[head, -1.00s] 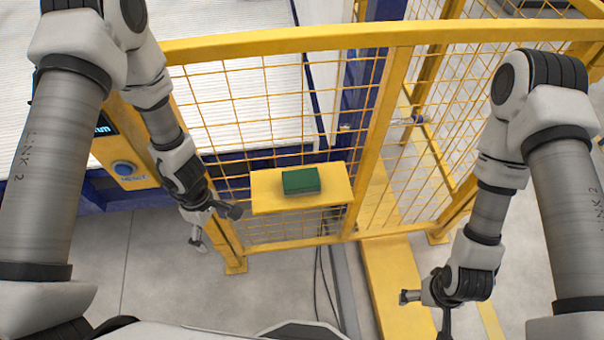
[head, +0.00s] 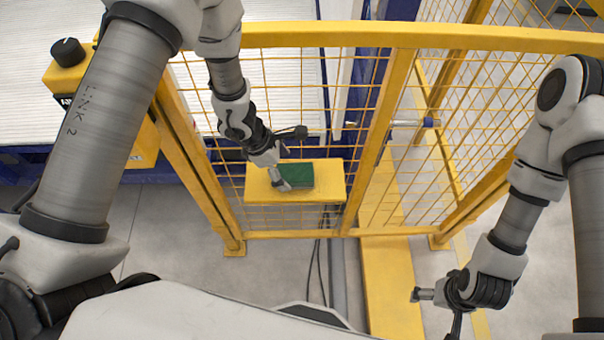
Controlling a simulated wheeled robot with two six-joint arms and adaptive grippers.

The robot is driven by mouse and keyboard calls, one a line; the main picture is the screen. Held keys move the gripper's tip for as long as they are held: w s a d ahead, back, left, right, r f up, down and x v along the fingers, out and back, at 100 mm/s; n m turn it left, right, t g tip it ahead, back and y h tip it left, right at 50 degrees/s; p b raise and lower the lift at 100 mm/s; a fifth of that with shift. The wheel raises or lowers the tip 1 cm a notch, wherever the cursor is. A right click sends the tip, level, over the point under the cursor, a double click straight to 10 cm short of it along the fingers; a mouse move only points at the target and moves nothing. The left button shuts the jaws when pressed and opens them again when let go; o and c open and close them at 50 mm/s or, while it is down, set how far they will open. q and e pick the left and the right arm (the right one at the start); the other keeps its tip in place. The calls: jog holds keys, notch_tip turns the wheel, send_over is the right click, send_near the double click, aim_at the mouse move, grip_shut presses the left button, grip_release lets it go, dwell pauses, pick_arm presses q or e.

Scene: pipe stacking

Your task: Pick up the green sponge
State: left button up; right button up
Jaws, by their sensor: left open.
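The green sponge (head: 298,176) is a small dark green block. It lies on a yellow shelf (head: 325,193) fixed to the mesh fence. My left gripper (head: 290,159) is open, with one finger at the sponge's left end and the other up over its far side. It hides part of the sponge's left end. I cannot tell whether the fingers touch the sponge. My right gripper (head: 436,316) hangs low on the right, far from the sponge, and I cannot tell its jaw state.
A yellow mesh fence (head: 420,41) stands behind and around the shelf. A yellow control box with a black knob (head: 67,52) is at the left. A white slatted surface (head: 40,110) lies behind the fence. The grey floor (head: 170,225) in front is clear.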

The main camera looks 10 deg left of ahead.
aim_at(288, 173)
pick_arm(q)
jog(key=x, duration=0.2)
jog(key=b+x, duration=0.1)
jog(key=shift+a+f, duration=0.2)
jog(key=shift+f, duration=0.05)
jog(key=shift+w+d, duration=0.25)
jog(key=shift+w, duration=0.1)
jog(key=shift+s+a+r, duration=0.1)
jog(key=shift+s+r, duration=0.05)
jog(key=shift+s, duration=0.2)
jog(key=c, duration=1.1)
jog(key=shift+c, duration=0.2)
